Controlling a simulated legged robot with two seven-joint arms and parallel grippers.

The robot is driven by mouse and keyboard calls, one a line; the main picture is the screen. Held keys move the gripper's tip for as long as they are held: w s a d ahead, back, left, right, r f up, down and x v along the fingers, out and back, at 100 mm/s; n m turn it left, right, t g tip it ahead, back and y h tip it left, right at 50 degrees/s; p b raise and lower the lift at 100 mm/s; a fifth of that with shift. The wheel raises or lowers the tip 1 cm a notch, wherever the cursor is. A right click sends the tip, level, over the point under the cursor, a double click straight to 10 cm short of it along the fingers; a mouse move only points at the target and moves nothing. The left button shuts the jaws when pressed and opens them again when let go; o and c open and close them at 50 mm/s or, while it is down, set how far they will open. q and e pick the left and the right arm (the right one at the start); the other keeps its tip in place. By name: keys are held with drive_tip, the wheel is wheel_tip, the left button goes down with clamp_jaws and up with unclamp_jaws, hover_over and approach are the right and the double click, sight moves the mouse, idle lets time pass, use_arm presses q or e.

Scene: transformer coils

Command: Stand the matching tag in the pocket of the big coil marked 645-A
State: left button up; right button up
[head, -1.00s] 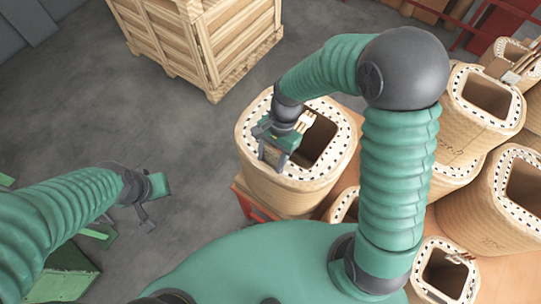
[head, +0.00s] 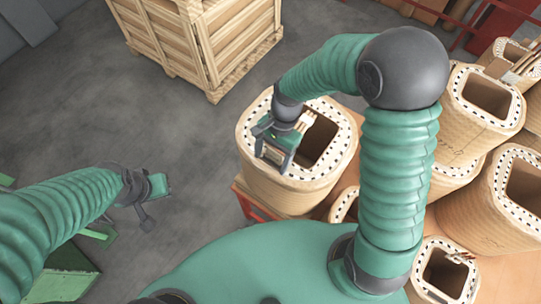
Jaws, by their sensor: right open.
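A big tan coil (head: 258,182) with a white, black-dotted top rim stands at the centre. My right gripper (head: 274,163) is above the near left part of its rim, pointing down, open, with nothing visible between its fingers. Pale upright strips (head: 307,119) show at the coil's opening, just beside the gripper, partly hidden by it. I cannot make out a tag or the marking 645-A on this coil. My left gripper (head: 155,205) hangs over the bare floor at the left, away from the coils; its jaws are not clear.
More coils stand at the right, among them an upper one (head: 462,125) with unreadable writing and a small one (head: 425,283) at the front. A wooden crate (head: 165,40) stands at the back left. The grey floor between crate and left arm is clear.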

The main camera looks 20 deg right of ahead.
drive_tip(key=shift+s, duration=0.1)
drive_tip(key=shift+w+d+r, duration=0.1)
drive_tip(key=shift+w+r, duration=0.1)
drive_tip(key=shift+r, duration=0.05)
drive_tip(key=b+v, duration=0.2)
drive_tip(key=v, duration=1.4)
drive_tip(key=shift+r, duration=0.15)
